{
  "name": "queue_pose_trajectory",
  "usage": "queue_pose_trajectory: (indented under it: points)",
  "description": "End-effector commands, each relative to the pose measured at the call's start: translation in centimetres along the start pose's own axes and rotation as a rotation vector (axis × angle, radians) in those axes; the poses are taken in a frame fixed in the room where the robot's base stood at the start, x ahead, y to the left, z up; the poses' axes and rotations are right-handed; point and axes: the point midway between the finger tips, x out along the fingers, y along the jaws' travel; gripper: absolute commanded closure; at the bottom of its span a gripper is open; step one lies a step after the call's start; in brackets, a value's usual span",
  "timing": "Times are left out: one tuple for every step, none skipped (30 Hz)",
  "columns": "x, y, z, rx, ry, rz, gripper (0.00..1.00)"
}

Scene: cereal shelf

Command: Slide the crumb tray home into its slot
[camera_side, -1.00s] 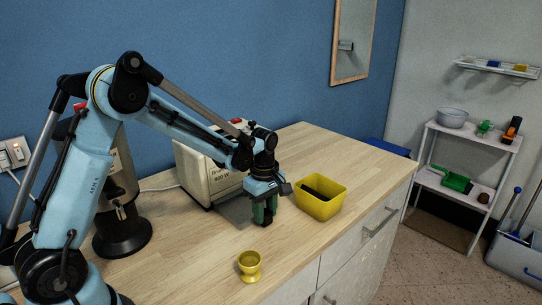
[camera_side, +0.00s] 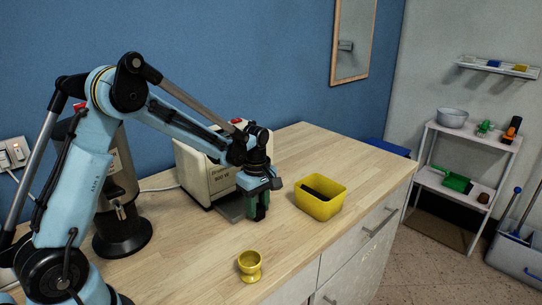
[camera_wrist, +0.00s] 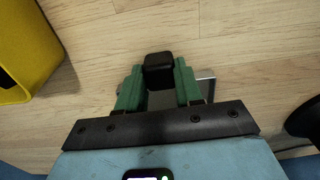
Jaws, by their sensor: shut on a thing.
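The cream toaster (camera_side: 205,172) stands on the wooden counter against the blue wall. The grey crumb tray (camera_side: 231,209) sticks partly out at its base, low to the counter, and its inner part is hidden by the toaster. My gripper (camera_side: 257,212) points down just in front of the toaster. In the wrist view, its green fingers (camera_wrist: 159,85) are shut on the tray's black handle (camera_wrist: 159,70). A thin metal edge of the tray (camera_wrist: 209,76) shows beside the right finger. The slot opening cannot be seen clearly.
A yellow bin (camera_side: 320,199) with a dark thing inside stands right of my gripper, also at the wrist view's left edge (camera_wrist: 25,50). A yellow egg cup (camera_side: 250,266) stands in front. A dark-based metal appliance (camera_side: 122,235) stands left. Counter between them is clear.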

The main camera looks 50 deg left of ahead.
Motion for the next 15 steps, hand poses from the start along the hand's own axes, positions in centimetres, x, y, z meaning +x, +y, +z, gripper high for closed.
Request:
queue_pose_trajectory:
  points:
    - [0.0,0.0,-0.2,-0.001,0.0,0.0,1.0]
    - [0.0,0.0,-0.3,-0.001,0.0,0.0,1.0]
    - [0.0,0.0,-0.4,-0.001,0.0,0.0,1.0]
    - [0.0,0.0,-0.5,-0.001,0.0,0.0,1.0]
    - [0.0,0.0,-0.6,-0.001,0.0,0.0,1.0]
    - [0.0,0.0,-0.7,-0.002,0.0,0.0,1.0]
    - [0.0,0.0,-0.8,-0.002,0.0,0.0,1.0]
    - [0.0,0.0,-0.9,-0.002,0.0,0.0,1.0]
    - [0.0,0.0,-1.0,-0.002,0.0,0.0,1.0]
    - [0.0,0.0,-1.1,-0.002,0.0,0.0,1.0]
    - [0.0,0.0,-1.1,-0.002,0.0,0.0,1.0]
    - [0.0,0.0,-1.3,-0.001,0.0,0.0,1.0]
    - [0.0,0.0,-1.4,-0.001,0.0,0.0,1.0]
    - [0.0,0.0,-1.4,-0.001,0.0,0.0,1.0]
    - [0.0,0.0,-1.6,-0.001,0.0,0.0,1.0]
